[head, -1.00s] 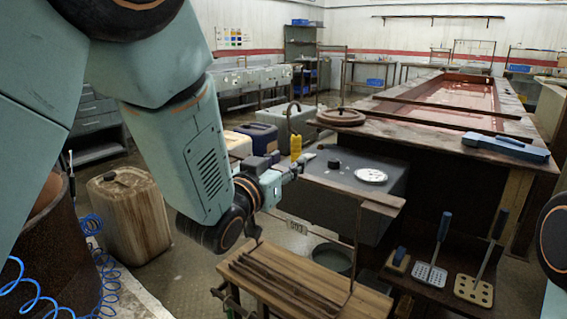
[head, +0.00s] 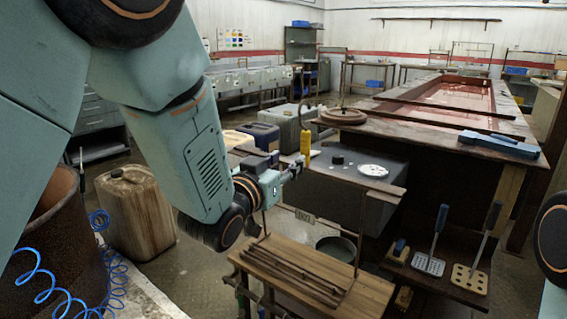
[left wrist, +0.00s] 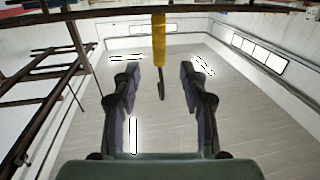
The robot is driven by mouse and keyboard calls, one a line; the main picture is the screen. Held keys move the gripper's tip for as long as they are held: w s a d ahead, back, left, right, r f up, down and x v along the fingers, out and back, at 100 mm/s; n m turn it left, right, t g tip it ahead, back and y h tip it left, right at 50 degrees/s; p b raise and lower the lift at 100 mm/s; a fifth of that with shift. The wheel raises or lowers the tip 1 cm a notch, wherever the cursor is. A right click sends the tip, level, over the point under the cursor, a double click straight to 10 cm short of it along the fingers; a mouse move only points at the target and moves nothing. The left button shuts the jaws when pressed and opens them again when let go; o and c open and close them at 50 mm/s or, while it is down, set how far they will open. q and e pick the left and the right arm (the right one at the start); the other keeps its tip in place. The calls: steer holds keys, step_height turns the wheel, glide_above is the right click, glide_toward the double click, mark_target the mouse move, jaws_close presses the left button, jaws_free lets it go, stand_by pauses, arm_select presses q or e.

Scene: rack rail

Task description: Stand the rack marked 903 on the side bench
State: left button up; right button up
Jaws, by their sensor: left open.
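A yellow grip (head: 306,143) with a dark hook above it stands up near a long wooden bar (head: 350,178). A small pale tag (head: 305,217) shows below the bar; I cannot read its number. My left gripper (head: 297,165) is open, just left of the yellow grip's lower end. In the left wrist view, the yellow grip (left wrist: 159,40) shows between the fingers of my open left gripper (left wrist: 160,70), with a gap on both sides. A low wooden bench (head: 375,292) with dark slats on top stands at the front. My right gripper is out of view.
A grey tank (head: 335,185) stands behind the bar, beside the large bench (head: 450,122) with a red-lined trough. A stained canister (head: 137,215) and a rusty drum (head: 50,255) stand at left.

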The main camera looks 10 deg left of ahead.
arm_select(q)
steer(key=shift+s+d+f, duration=0.15)
steer(key=s+a+f+n+g+y, duration=0.1)
steer(key=s+a+f+g, duration=0.3)
steer(key=f, duration=0.6)
steer(key=s+f+g+y, duration=0.1)
steer(key=s+f+g, duration=0.1)
steer(key=s+f, duration=0.65)
steer(key=s+a+f+n+g+y, duration=0.1)
steer(key=s+a+f+g, duration=0.2)
steer(key=f, duration=0.9)
steer(key=s+a+f+g, duration=0.1)
steer(key=s+f+g, duration=0.3)
steer(key=s, duration=1)
steer(key=s+f+n+g+y, duration=0.1)
steer(key=s+f+g, duration=0.3)
steer(key=s, duration=0.9)
step_height(320, 180, down, 3)
steer(key=shift+s+a+f+g, duration=0.1)
steer(key=shift+s+a+g, duration=0.2)
steer(key=shift+s+a, duration=0.1)
